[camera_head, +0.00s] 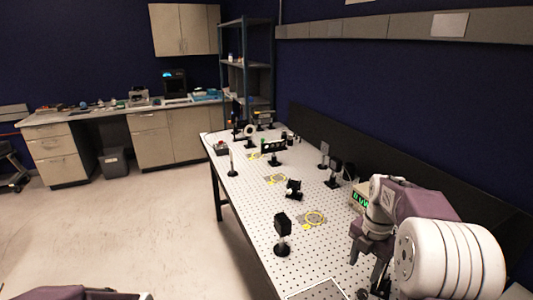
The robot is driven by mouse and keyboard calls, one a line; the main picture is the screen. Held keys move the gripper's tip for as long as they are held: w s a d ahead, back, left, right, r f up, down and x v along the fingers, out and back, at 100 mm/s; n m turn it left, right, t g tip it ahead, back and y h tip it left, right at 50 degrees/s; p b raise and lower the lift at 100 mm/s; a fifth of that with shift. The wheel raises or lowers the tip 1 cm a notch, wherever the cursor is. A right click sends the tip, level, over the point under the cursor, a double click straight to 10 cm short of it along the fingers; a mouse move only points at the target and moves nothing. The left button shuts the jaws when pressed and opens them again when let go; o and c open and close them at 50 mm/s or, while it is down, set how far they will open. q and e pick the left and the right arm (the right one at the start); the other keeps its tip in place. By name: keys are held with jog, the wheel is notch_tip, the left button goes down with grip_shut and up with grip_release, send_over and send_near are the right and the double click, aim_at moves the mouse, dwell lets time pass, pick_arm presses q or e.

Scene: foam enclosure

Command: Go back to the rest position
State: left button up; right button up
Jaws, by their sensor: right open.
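My right arm, purple and white, reaches over the near right part of the perforated optical table (262,207). Its dark gripper (377,284) points down near the bottom edge of the view, low over the table and partly hidden by my own arm. It is open, and I see nothing held in it. Only a purple piece of my left arm shows at the bottom left; the left gripper is out of view.
A black post-mounted block (282,222) stands left of the right gripper. A green-lit display (361,200) sits behind the arm. Several optics mounts stand farther back. A black panel (350,150) lines the right edge. The floor (130,230) at left is clear.

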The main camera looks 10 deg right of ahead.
jog(key=s+a+f+n, duration=0.1)
jog(key=s+a, duration=0.2)
jog(key=a, duration=0.6)
jog(key=s+a+f+m, duration=0.1)
jog(key=s+f+m, duration=0.2)
jog(key=m, duration=0.3)
jog(key=s+a+f+m, duration=0.2)
jog(key=s+f+m, duration=0.1)
jog(key=m, duration=0.3)
jog(key=s+a+f+m, duration=0.2)
jog(key=s+m, duration=0.2)
jog(key=m, duration=0.2)
jog(key=shift+s+a+f+m, duration=0.25)
jog(key=shift+s+f+m, duration=0.05)
jog(key=shift+f+m, duration=0.1)
jog(key=m, duration=0.3)
jog(key=shift+w+f+t, duration=0.15)
jog(key=shift+w+t, duration=0.1)
jog(key=shift+t, duration=0.05)
jog(key=m, duration=0.1)
jog(key=w+m, duration=0.1)
jog(key=shift+m, duration=0.3)
